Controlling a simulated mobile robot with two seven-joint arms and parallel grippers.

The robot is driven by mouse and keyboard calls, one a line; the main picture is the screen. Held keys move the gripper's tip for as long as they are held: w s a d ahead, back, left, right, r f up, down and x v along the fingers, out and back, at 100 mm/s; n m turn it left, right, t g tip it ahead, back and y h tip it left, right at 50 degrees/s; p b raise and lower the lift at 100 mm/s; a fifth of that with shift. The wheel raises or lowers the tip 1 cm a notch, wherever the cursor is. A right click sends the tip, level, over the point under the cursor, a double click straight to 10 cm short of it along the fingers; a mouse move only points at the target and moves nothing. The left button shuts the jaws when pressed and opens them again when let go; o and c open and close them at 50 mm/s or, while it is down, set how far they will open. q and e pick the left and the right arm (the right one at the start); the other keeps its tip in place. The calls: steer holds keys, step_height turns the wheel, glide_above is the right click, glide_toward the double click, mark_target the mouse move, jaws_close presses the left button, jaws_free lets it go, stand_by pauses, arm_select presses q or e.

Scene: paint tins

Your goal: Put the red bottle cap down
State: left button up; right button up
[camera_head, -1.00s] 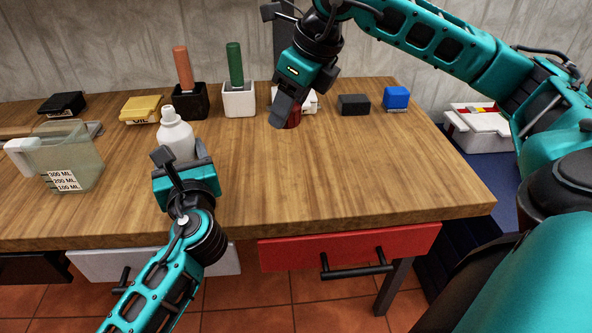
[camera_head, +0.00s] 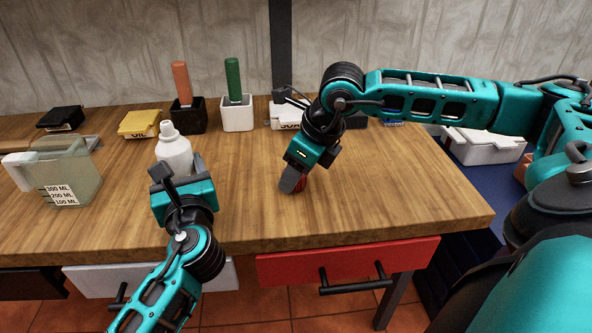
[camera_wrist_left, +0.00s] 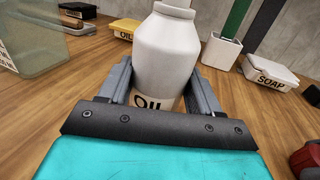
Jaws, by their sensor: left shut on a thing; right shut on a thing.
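The red bottle cap (camera_head: 300,183) is in my right gripper (camera_head: 291,181), which is shut on it, low over the middle of the wooden table (camera_head: 385,190). The fingers hide most of the cap, and I cannot tell whether it touches the tabletop. A red part shows at the right edge of the left wrist view (camera_wrist_left: 308,160). My left gripper (camera_head: 180,170) is shut on a white bottle (camera_head: 174,150), which stands upright. The left wrist view shows the bottle (camera_wrist_left: 167,50) between both fingers, with an "OIL" label.
A clear measuring jug (camera_head: 68,175) stands at the left. Along the back are a yellow-lidded box (camera_head: 139,123), a black holder (camera_head: 188,117), a white holder (camera_head: 238,118) and a white soap box (camera_head: 283,116). The table's right and front right are clear.

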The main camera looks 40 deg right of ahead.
arm_select(q)
steer(key=shift+a+f, duration=0.1)
steer(key=shift+f, duration=0.35)
arm_select(e)
steer(key=shift+f, duration=0.15)
steer(key=o, duration=1.2)
steer(key=v, duration=1.2)
arm_select(q)
steer(key=o, duration=1.5)
steer(key=shift+r, duration=0.3)
steer(key=shift+c, duration=0.2)
